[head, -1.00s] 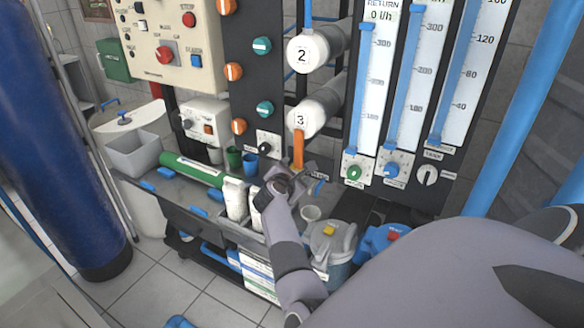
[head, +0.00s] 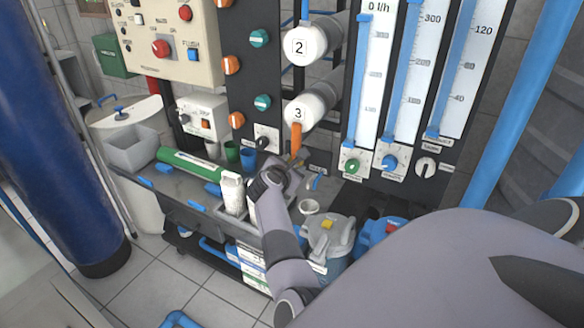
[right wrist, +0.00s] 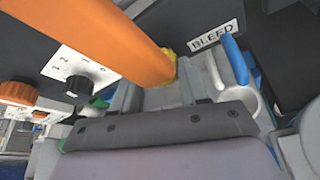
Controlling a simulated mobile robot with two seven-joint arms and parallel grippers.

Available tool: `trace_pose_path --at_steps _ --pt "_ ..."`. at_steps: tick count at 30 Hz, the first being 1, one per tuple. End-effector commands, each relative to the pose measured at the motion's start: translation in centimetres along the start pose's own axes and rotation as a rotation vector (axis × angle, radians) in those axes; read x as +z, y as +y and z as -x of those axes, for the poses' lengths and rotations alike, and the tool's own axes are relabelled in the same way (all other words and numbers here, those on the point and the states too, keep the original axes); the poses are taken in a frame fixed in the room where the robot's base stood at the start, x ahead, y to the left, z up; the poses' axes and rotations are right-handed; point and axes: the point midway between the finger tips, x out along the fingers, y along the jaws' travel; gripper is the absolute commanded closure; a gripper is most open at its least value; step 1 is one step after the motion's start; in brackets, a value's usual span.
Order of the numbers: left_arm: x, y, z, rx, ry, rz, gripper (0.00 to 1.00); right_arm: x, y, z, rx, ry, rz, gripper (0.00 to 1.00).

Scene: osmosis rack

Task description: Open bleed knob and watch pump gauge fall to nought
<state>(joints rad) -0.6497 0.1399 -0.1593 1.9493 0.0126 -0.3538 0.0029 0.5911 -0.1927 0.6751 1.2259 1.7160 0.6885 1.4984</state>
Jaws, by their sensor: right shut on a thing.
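My right gripper (head: 285,168) is at the rack's low front, just below the orange pipe (head: 296,138). In the right wrist view its grey fingers (right wrist: 163,92) are shut beside a plate marked BLEED (right wrist: 213,35). A small yellow part, which I take for the bleed knob (right wrist: 182,67), shows at the fingertips, behind the end of the orange pipe (right wrist: 110,40). Most of it is hidden by the fingers and pipe, so its turn cannot be seen. I cannot make out a pump gauge in either view. My left gripper is not in view.
Left is a panel with a black selector knob (right wrist: 78,86). Flow tubes (head: 410,80) rise to the right.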

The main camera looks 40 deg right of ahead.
Motion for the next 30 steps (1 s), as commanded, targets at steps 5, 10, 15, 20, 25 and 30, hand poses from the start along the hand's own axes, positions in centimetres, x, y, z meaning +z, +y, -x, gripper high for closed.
trace_pose_path --at_steps 5,10,15,20,25,30 --pt "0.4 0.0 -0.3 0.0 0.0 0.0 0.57 -0.1 0.1 0.0 -0.052 0.001 0.122 0.87" --pt "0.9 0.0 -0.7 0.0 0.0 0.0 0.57 -0.1 0.1 -0.1 -0.1 0.0 0.237 0.87" --pt "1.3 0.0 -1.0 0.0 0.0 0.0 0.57 -0.1 0.1 -0.1 -0.139 -0.001 0.332 0.87" --pt "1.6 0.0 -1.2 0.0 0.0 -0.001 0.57 0.0 0.1 -0.1 -0.164 -0.001 0.394 0.87" --pt "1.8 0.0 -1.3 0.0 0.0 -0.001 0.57 0.0 0.1 -0.1 -0.179 -0.001 0.427 0.87" --pt "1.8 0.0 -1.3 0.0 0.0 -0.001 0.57 0.1 0.1 -0.1 -0.183 -0.002 0.437 0.87"
